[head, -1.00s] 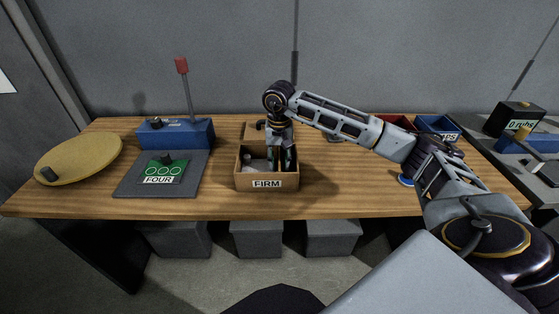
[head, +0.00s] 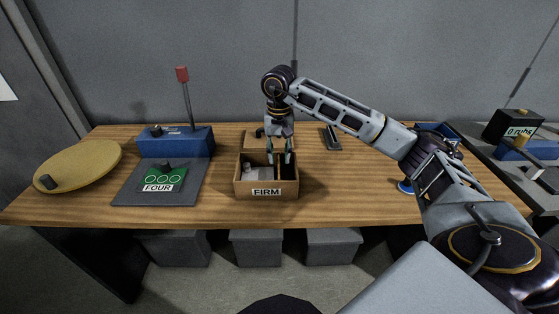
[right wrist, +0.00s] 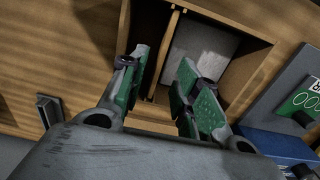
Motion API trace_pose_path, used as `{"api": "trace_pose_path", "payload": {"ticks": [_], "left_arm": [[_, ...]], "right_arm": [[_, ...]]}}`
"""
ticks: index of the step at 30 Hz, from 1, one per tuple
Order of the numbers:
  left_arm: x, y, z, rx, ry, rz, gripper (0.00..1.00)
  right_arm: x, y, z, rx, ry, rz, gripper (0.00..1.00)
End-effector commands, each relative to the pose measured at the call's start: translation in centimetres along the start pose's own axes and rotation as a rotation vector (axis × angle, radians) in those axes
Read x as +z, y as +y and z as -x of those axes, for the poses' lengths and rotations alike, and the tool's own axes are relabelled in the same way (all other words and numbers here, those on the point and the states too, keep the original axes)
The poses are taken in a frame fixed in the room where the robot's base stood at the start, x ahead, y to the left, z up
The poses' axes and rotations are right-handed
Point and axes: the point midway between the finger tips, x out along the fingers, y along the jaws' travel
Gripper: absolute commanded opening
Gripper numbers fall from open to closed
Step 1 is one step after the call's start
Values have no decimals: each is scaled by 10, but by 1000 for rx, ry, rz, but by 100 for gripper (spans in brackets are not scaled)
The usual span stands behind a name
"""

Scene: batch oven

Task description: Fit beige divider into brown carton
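The brown carton (head: 266,193), labelled FIRM, stands open near the table's front edge. The beige divider (right wrist: 165,52) stands on edge inside it as a thin wall, and in the head view its top shows between the fingers (head: 279,159). My right gripper (head: 279,150) is over the carton. In the right wrist view its green-padded fingers (right wrist: 168,90) are spread either side of the divider's line, with gaps, holding nothing. A pale grey block (right wrist: 205,50) lies in one compartment. The divider's lower edge is hidden. My left gripper is not in view.
A dark pad with a green FOUR card (head: 163,180), a blue box with a red-topped lever (head: 175,142) and a round yellow board (head: 78,166) are to the left. A dark object (head: 332,137) lies behind right.

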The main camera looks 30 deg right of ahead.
Motion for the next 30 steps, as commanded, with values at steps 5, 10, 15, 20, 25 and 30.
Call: {"api": "trace_pose_path", "payload": {"ticks": [5, 10, 15, 20, 25, 30], "left_arm": [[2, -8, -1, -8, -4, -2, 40], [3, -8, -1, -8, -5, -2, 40], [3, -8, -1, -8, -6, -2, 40], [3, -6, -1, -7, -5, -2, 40], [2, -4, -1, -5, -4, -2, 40], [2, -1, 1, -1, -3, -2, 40]], "right_arm": [[0, 0, 11, 0, 1, -1, 32], [0, 0, 14, 0, 0, 0, 32], [0, 0, 14, 0, 0, 0, 32], [0, 0, 14, 0, 0, 0, 32], [0, 0, 14, 0, 0, 0, 32], [0, 0, 16, 0, 0, 0, 32]]}}
